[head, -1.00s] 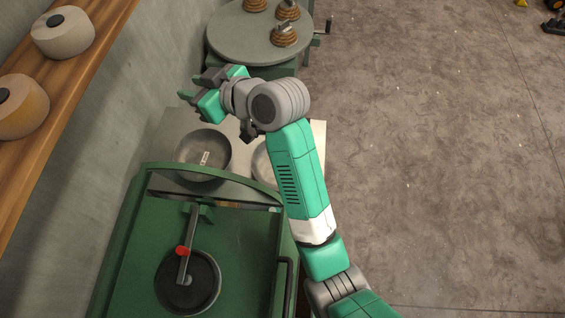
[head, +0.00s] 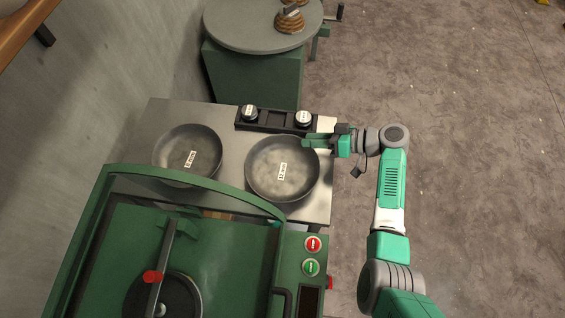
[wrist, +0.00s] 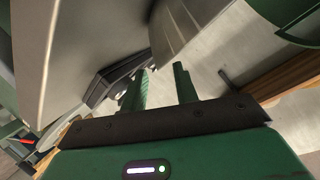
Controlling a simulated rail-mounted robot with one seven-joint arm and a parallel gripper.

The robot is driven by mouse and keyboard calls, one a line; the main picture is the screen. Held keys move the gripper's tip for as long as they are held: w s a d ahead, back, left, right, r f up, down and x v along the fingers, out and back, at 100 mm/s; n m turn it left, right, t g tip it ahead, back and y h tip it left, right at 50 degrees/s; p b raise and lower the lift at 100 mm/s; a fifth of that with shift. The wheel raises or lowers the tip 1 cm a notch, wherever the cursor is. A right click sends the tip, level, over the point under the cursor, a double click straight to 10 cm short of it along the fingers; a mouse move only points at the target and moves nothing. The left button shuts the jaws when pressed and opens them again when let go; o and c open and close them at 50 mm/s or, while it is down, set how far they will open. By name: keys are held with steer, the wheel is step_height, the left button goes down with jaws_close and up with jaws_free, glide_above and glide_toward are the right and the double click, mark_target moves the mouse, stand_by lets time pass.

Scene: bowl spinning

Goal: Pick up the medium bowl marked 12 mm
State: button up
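The medium bowl (head: 265,180) is dark grey and round, with a white label that appears to read 12 mm. It sits upright on a grey metal tabletop (head: 232,120) in the head view. A similar bowl (head: 178,160) with a different label, too small to read surely, stands to its left. My gripper (head: 308,142) is at the upper right rim of the 12 mm bowl, its fingers pointing left. The wrist view shows the two fingers (wrist: 160,78) apart, with nothing clearly held between them. Whether they touch the rim cannot be told.
A black rack (head: 275,120) with two round knob-like pieces stands behind the bowls. A green machine (head: 130,250) with red and green buttons is in front. A round grey table (head: 240,30) on a green cabinet is behind. Open floor lies to the right.

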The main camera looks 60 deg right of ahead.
mark_target(298, 140)
steer(key=x, duration=0.4)
steer(key=shift+w+a+f, duration=0.2)
steer(key=shift+w, duration=0.1)
jaws_close()
steer(key=shift+r, duration=0.1)
